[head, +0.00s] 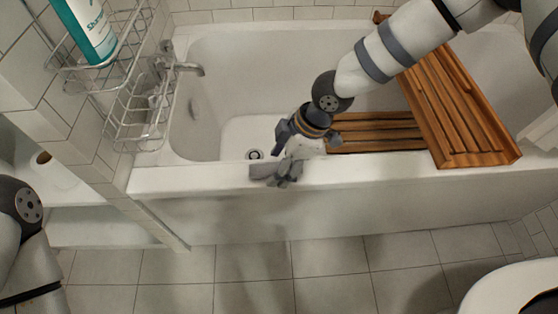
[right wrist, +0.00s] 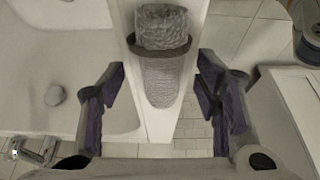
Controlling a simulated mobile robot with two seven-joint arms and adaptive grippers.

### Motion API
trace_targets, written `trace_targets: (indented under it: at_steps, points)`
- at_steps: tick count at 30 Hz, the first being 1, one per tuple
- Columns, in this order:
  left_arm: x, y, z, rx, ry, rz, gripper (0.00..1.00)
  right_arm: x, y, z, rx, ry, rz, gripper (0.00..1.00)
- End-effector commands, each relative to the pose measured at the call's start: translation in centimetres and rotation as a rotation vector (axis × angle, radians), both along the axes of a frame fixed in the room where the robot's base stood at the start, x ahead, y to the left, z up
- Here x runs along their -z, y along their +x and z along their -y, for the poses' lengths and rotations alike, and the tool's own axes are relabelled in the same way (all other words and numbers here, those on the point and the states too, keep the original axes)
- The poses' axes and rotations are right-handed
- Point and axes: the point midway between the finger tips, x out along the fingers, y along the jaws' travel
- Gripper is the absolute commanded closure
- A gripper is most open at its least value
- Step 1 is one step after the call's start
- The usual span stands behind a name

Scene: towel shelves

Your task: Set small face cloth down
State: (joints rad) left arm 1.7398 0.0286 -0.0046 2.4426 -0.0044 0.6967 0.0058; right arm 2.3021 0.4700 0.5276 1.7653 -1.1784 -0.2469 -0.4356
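The small grey face cloth (head: 268,172) lies draped on the front rim of the bathtub. In the right wrist view the cloth (right wrist: 161,80) lies along the white rim, with a thicker bunched part at its far end. My right gripper (head: 288,158) is right above the cloth at the rim. In the right wrist view its two fingers (right wrist: 160,95) are wide apart, one on each side of the cloth, with visible gaps between. My left arm shows at the lower left in the head view, but its gripper is out of view.
The white bathtub (head: 345,176) runs across the middle. A wooden slatted rack (head: 455,105) lies over its right part. A wire rack (head: 140,110) with a bottle (head: 88,28) hangs at left. A toilet (head: 515,290) is at lower right. The tiled floor (head: 330,262) in front is clear.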

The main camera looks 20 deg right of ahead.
Motion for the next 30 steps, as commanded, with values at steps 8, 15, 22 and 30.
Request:
trace_targets:
  at_steps: [8, 15, 22, 30]
  points:
    - [-0.1, 0.1, 0.0, 0.000, 0.000, 0.002, 1.00, -0.2, 0.0, 0.0, 0.000, 0.000, 0.000, 0.41]
    - [-1.1, 0.8, 0.0, 0.000, 0.000, 0.024, 1.00, -5.5, -0.3, 1.9, 0.003, 0.001, 0.008, 0.41]
    - [-2.1, 1.5, 0.0, -0.001, 0.000, 0.046, 1.00, -10.4, -1.0, 3.9, 0.001, 0.000, 0.006, 0.41]
    - [-2.3, 1.6, 0.0, -0.001, 0.000, 0.050, 1.00, -11.3, -1.5, 4.4, 0.000, 0.002, -0.006, 0.41]
